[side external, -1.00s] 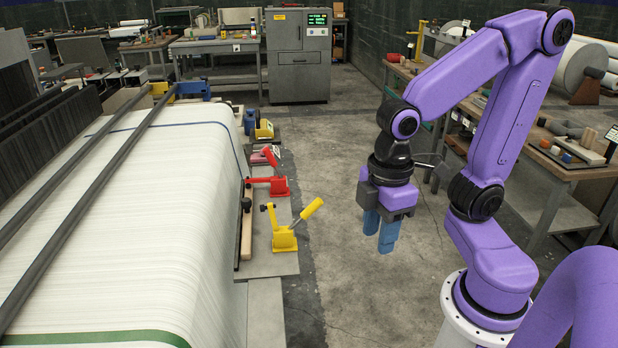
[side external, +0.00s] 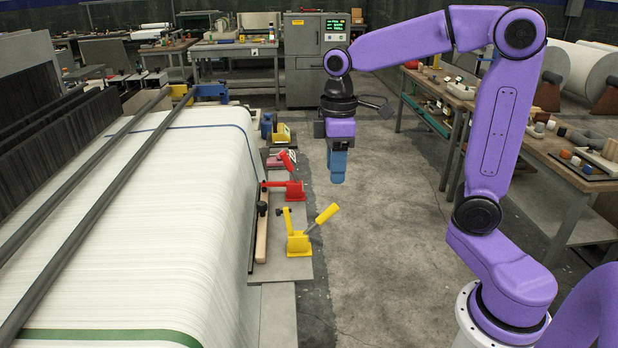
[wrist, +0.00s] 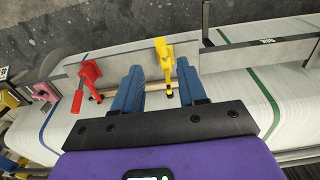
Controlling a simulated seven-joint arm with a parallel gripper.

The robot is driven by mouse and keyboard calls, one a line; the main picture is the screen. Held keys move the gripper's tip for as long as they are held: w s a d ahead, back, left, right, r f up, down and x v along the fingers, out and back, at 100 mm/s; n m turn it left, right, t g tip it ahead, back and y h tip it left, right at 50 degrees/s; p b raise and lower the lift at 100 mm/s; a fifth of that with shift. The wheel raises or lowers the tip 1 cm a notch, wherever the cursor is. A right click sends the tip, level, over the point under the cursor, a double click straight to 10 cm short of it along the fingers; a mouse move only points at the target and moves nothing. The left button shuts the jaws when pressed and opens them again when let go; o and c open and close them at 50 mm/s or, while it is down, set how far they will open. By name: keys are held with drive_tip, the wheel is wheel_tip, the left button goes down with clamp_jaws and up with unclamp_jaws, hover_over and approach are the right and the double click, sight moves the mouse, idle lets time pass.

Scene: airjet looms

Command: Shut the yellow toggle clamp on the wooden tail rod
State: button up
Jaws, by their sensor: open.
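The yellow toggle clamp (side external: 299,243) stands on the grey plate beside the loom. Its handle slants up to the right, and its clamping arm stands raised at the left, so it looks open. The wooden tail rod (side external: 262,236) lies along the cloth edge, just left of the clamp. My gripper (side external: 338,180) hangs in the air, pointing down, beyond and right of the clamp, apart from it. In the wrist view my gripper (wrist: 158,67) has its two blue fingers wide apart and empty. The yellow clamp (wrist: 168,62) shows between and beyond them.
A red toggle clamp (side external: 292,190) stands just behind the yellow one, close to my gripper's left. The white cloth (side external: 150,230) on the loom fills the left, under two dark bars. Open concrete floor (side external: 390,240) lies right of the clamps. A workbench (side external: 560,150) stands far right.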

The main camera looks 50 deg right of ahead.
sight(334, 203)
drive_tip(key=shift+f, duration=4.2)
drive_tip(key=shift+f, duration=0.1)
drive_tip(key=c, duration=0.8)
drive_tip(key=shift+o, duration=0.2)
